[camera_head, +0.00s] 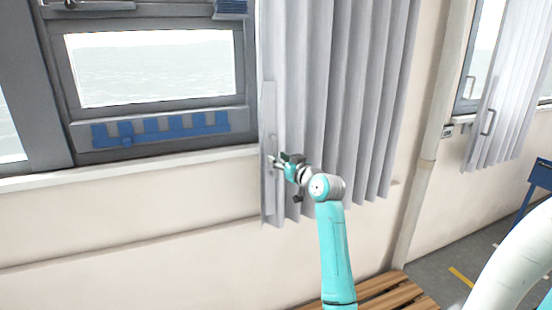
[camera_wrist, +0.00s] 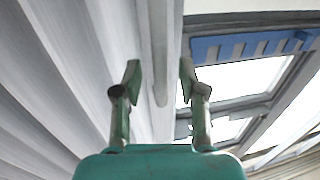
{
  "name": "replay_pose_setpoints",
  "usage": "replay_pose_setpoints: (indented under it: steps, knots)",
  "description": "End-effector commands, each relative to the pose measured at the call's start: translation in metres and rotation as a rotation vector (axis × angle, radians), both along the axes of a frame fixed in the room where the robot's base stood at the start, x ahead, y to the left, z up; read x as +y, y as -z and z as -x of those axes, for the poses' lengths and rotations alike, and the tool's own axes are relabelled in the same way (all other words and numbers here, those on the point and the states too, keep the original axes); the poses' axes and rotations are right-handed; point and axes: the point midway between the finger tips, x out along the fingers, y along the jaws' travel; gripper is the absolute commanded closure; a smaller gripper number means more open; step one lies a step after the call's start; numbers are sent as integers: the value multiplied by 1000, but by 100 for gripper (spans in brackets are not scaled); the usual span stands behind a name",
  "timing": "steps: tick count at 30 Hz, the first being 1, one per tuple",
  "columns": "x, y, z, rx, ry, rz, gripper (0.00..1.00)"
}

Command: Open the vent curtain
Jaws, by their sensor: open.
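The grey pleated vent curtain (camera_head: 345,80) hangs bunched to the right of the window in the head view. A flat pale strip (camera_head: 268,100) runs down its left edge. My gripper (camera_head: 274,162) is at this edge strip, at about the height of the sill. In the wrist view, the curtain (camera_wrist: 50,70) fills the left side. My gripper (camera_wrist: 160,75) is open there, and a pale upright handle bar (camera_wrist: 159,50) shows between its two fingers, with space on both sides. Contact cannot be told. In the head view my gripper hides most of the handle.
A window (camera_head: 150,68) with a blue notched strip (camera_head: 160,130) is left of the curtain, above a white sill (camera_head: 130,165). A second curtain (camera_head: 510,90) with a handle hangs at the right. A vertical pipe (camera_head: 428,150) stands between. A wooden slatted bench (camera_head: 385,295) is below.

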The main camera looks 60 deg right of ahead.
Motion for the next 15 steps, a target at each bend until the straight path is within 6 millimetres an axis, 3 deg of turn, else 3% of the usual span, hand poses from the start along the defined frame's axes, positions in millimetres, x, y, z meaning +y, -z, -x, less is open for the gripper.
replay_pose_setpoints:
  steps: [9,15]
  knots:
    - [24,1,59,0,2,1,59]
    - [34,0,82,0,1,0,59]
